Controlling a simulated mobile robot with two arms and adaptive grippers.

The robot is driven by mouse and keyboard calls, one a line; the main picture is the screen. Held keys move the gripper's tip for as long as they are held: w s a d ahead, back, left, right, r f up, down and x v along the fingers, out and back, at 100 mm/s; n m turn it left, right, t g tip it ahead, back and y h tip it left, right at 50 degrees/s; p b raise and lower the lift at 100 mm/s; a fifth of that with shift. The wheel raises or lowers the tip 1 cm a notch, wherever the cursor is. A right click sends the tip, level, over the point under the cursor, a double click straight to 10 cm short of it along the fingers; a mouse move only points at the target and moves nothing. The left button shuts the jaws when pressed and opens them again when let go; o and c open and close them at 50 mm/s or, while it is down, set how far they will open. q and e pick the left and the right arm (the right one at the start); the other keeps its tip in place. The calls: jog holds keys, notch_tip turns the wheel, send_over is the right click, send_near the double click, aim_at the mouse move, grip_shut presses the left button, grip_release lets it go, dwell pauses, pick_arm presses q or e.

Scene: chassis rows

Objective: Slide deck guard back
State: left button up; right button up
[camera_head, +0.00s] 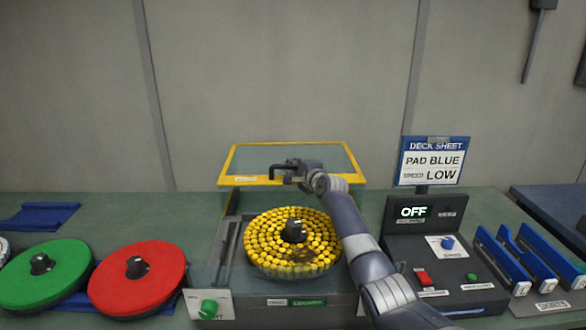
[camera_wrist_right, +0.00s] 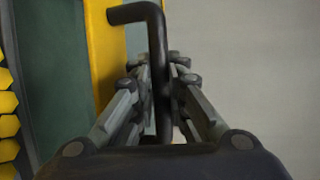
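The deck guard (camera_head: 345,158) is a clear panel in a yellow frame, at the rear of the machine behind the round deck. Its dark handle (camera_head: 277,167) is on the front edge. My right gripper (camera_head: 294,172) is at this handle. In the right wrist view the black handle bar (camera_wrist_right: 159,60) runs between the fingers of my right gripper (camera_wrist_right: 161,82), with the fingertips close against it on both sides. The yellow frame edge (camera_wrist_right: 105,55) is just left of the fingers. My left gripper is in neither view.
The deck carries a pad of yellow pieces (camera_head: 270,237) with a black knob (camera_head: 293,230). Green (camera_head: 65,278) and red (camera_head: 150,290) discs lie at left. A control box (camera_head: 440,255) reading OFF and blue-edged skirts (camera_head: 500,258) stand at right. A wall (camera_head: 290,70) rises behind.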

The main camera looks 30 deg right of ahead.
jog(key=o, duration=0.5)
jog(key=shift+c, duration=0.2)
jog(key=shift+s, duration=0.1)
jog(key=v, duration=1.1)
jog(key=shift+s, duration=0.4)
jog(key=shift+r, duration=0.1)
